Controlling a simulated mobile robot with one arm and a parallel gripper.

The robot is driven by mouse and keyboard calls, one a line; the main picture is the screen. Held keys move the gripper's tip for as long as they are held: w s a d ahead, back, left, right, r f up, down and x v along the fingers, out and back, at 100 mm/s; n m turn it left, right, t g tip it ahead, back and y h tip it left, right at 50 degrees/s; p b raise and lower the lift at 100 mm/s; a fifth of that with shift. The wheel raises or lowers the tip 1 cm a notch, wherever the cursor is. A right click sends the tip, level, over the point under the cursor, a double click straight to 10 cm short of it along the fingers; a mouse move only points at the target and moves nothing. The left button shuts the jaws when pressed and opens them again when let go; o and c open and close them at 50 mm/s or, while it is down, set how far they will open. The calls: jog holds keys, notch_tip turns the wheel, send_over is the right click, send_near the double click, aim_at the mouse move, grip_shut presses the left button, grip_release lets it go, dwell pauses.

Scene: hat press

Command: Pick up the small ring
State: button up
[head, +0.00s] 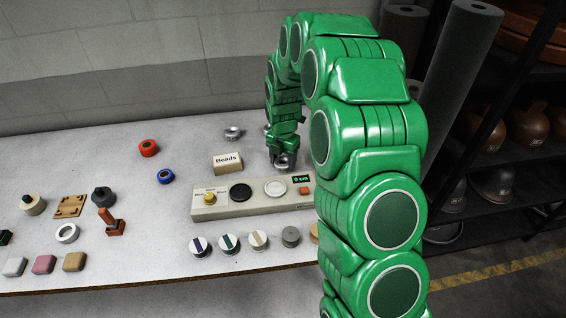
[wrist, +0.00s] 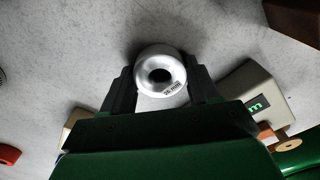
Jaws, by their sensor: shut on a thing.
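A silver ring (wrist: 160,66) with a dark centre hole and a small "mm" label sits between the two dark fingers of my gripper (wrist: 161,84) in the wrist view. The gripper is shut on it. In the head view, my gripper (head: 284,158) points down behind the right part of the control box, with the silver ring (head: 283,163) low between its fingers. I cannot tell whether the ring touches the table. Another silver ring (head: 232,132) lies to the left, farther back. Something silver behind my arm is mostly hidden.
A "Beads" box (head: 227,162) stands left of my gripper. The control box (head: 219,208) with buttons and a green display (head: 300,178) is in front. Red (head: 148,148) and blue (head: 166,176) rings lie left. Several pucks line the front edge. A shelf (head: 500,150) stands right.

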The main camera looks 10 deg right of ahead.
aim_at(283, 162)
jog(key=shift+r, duration=0.25)
notch_tip(283, 162, up, 3)
jog(key=shift+s+r, duration=0.1)
jog(key=s+d+r, duration=0.1)
jog(key=s+r, duration=0.8)
jog(key=s, duration=0.4)
jog(key=w+d+m, duration=0.2)
jog(key=w+d, duration=0.3)
jog(key=w, duration=0.4)
jog(key=w+d+m, duration=0.2)
jog(key=w+d, duration=0.3)
jog(key=w, duration=0.3)
jog(key=w+f, duration=0.2)
jog(key=w, duration=0.2)
jog(key=w+f, duration=0.3)
jog(key=w, duration=0.1)
jog(key=w+d+f, duration=0.1)
jog(key=w+f, duration=0.1)
jog(key=w, duration=0.2)
jog(key=shift+w+f, duration=1)
jog(key=shift+f, duration=0.1)
